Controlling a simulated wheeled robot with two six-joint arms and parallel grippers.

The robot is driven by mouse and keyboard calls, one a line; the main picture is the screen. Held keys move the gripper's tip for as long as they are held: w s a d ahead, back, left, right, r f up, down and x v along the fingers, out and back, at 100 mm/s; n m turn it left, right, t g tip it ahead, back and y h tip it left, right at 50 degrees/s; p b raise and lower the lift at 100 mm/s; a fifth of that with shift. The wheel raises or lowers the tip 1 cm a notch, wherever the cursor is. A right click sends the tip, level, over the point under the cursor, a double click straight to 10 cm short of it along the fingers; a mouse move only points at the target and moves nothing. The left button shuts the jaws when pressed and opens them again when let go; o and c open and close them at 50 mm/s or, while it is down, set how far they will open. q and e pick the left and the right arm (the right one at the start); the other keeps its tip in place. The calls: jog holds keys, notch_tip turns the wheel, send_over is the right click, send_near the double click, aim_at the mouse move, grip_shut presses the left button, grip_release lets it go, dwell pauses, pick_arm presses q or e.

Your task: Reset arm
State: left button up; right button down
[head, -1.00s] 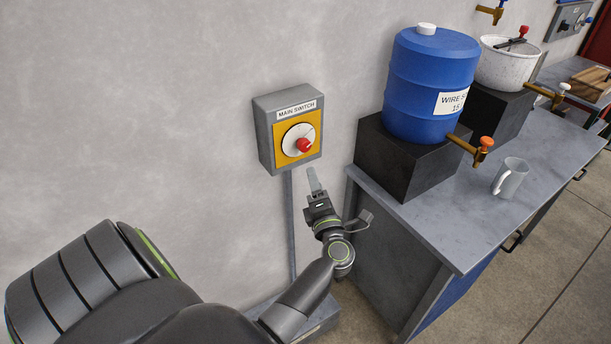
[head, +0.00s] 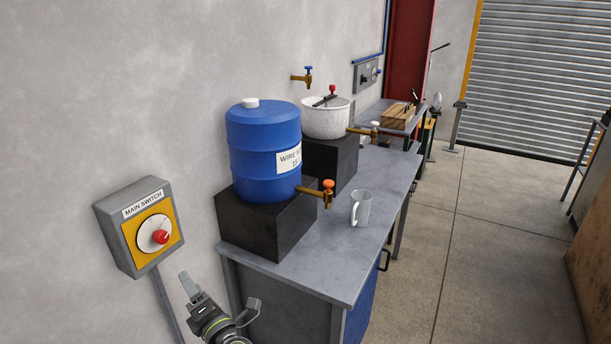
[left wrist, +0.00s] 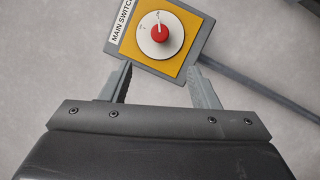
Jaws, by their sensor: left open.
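My left gripper (head: 189,287) is in the lower left of the head view, below and to the right of the main switch box. In the left wrist view its two fingers (left wrist: 159,82) are spread apart with nothing between them. The main switch (head: 154,233) is a red knob on a white dial with a yellow plate, in a grey wall box. It also shows in the left wrist view (left wrist: 160,33), beyond the fingertips and apart from them. My right gripper is in neither view.
A grey bench (head: 309,275) stands right of my left gripper. The floor (head: 470,240) right of the bench is open.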

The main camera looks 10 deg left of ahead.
pick_arm(q)
jog(key=s+d+f+m+t+h+b, duration=0.1)
jog(key=d+f+m+t+h+b, duration=0.1)
jog(key=f+m+h, duration=0.55)
jog(key=s+d+f+m+t+h+b, duration=0.1)
jog(key=d+f+m+t+h+b, duration=0.15)
jog(key=f+m, duration=0.95)
jog(key=s+d+f+m+g+h, duration=0.1)
jog(key=s+f, duration=0.2)
jog(key=f, duration=0.4)
jog(key=s+d+f+m+g+h+b, duration=0.1)
jog(key=s+f+g, duration=0.15)
jog(key=f, duration=0.35)
jog(key=s+f+m+g+h, duration=0.1)
jog(key=s+f+m+h, duration=0.15)
jog(key=f, duration=0.45)
jog(key=s+f+m+g+b, duration=0.1)
jog(key=s+f+m+g, duration=0.1)
jog(key=s+f, duration=0.5)
jog(key=s+a+f+m+g+b, duration=0.1)
jog(key=s+f+m+g, duration=0.2)
jog(key=s, duration=1.3)
jog(key=s+f+m+g+b, duration=0.1)
jog(key=s+f+g, duration=0.4)
jog(key=s+f, duration=0.5)
jog(key=shift+s+a+f+m+g, duration=0.15)
jog(key=shift+s+f+m+g, duration=0.2)
jog(key=shift+s+m, duration=0.55)
